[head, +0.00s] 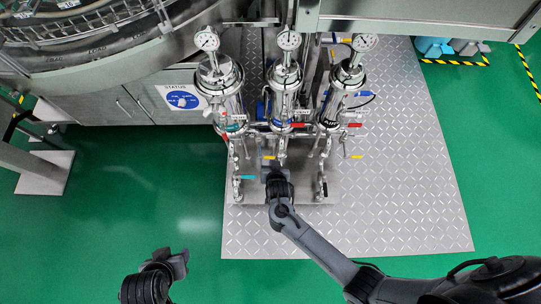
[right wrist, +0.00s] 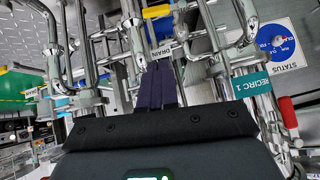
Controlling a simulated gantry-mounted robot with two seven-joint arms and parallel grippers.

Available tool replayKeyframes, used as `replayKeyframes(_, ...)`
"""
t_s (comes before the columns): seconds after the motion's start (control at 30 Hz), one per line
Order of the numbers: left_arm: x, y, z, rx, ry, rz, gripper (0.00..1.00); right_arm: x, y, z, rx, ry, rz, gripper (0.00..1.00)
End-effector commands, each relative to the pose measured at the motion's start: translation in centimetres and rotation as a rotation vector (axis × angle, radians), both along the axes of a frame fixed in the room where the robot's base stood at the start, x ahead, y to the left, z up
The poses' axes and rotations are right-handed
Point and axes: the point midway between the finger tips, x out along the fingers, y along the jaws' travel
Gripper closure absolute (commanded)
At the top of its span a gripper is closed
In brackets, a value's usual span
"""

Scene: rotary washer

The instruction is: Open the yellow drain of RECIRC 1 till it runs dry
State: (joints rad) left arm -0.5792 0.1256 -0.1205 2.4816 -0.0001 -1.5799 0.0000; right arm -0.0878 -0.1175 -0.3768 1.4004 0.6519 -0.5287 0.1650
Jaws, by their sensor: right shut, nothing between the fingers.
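A teal RECIRC 1 tag (right wrist: 252,82) hangs on the pipework right of my right gripper in the right wrist view. My right gripper (right wrist: 157,85) is shut and empty, its dark fingers pointing at the pipes. A white DRAIN tag (right wrist: 162,50) is just beyond its fingertips, and a yellow handle (right wrist: 157,11) lies crosswise above. In the head view the right gripper (head: 274,172) is just below a yellow handle (head: 268,157); I cannot tell which unit this handle serves. My left gripper (head: 176,263) is low over the green floor, away from the pipes; its jaws are unclear.
Three steel housings with gauges (head: 288,40) stand in a row. Red handles (head: 354,125) sit among the crowded pipes. The tread plate (head: 410,190) is clear at right.

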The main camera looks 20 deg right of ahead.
Motion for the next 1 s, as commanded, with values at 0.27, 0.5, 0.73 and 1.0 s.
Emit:
replayKeyframes(0.27, 0.0, 0.0, -2.9, -0.001, 0.003, 0.002, 0.55, 2.5, -0.7, -3.0, -0.002, -0.001, 0.001, 1.00)
replayKeyframes(0.5, 0.0, -0.2, -6.1, -0.008, 0.004, 0.006, 0.55, 5.6, -1.7, -6.3, -0.003, -0.002, 0.000, 1.00)
replayKeyframes(0.73, 0.0, -0.2, -8.4, -0.010, 0.004, 0.007, 0.55, 6.7, -1.8, -9.2, -0.001, 0.001, 0.002, 1.00)
replayKeyframes(1.0, 0.0, -0.2, -9.6, -0.008, 0.004, 0.006, 0.55, 6.8, -1.5, -10.7, -0.001, 0.000, 0.002, 1.00)
